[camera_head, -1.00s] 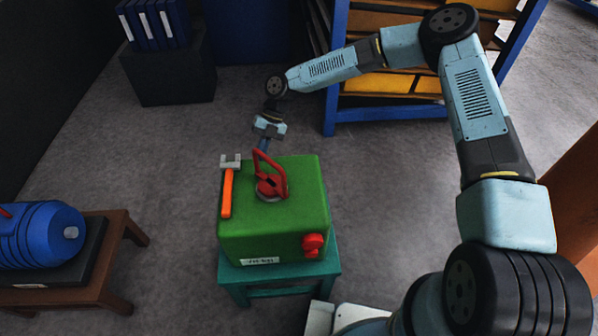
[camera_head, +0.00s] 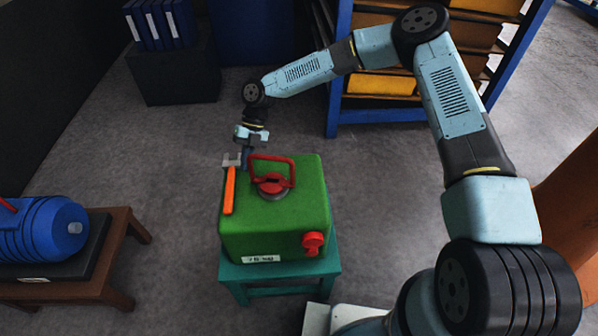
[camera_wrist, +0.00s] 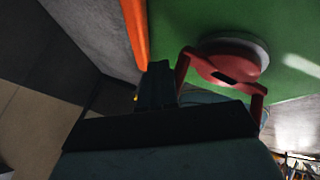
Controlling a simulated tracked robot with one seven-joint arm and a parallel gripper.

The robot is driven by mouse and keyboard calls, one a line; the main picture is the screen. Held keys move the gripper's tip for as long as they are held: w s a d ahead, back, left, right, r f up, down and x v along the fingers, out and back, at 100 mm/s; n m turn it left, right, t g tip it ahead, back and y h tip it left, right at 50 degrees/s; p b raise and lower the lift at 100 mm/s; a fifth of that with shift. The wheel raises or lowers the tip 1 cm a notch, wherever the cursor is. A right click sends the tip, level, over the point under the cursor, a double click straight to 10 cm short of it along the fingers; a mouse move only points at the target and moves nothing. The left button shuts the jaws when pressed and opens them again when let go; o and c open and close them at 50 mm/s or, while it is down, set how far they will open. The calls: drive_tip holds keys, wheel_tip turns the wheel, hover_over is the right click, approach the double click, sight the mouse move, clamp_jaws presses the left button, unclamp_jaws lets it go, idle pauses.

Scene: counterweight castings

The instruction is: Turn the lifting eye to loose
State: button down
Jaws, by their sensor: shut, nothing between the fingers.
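The lifting eye (camera_head: 272,183) is a red loop on a round hub, set on a grey collar on top of the green casting (camera_head: 290,222). Its loop stands up, with the top bar running nearly left to right. My gripper (camera_head: 246,160) is shut and empty, pointing down at the loop's left end, between it and the hammer. In the wrist view my shut fingers (camera_wrist: 158,82) are close beside the left leg of the lifting eye (camera_wrist: 232,66). I cannot tell whether they touch it.
An orange-handled hammer (camera_head: 229,190) lies on the casting's left side, its grey head close to my fingers. A red knob (camera_head: 313,242) is on the casting's front. The casting rests on a teal stand (camera_head: 290,292). A brown table (camera_head: 118,262) with a blue machine (camera_head: 40,232) is at left.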

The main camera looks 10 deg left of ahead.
drive_tip(key=shift+s+n+h, duration=0.2)
drive_tip(key=shift+n+h, duration=0.1)
idle(0.4)
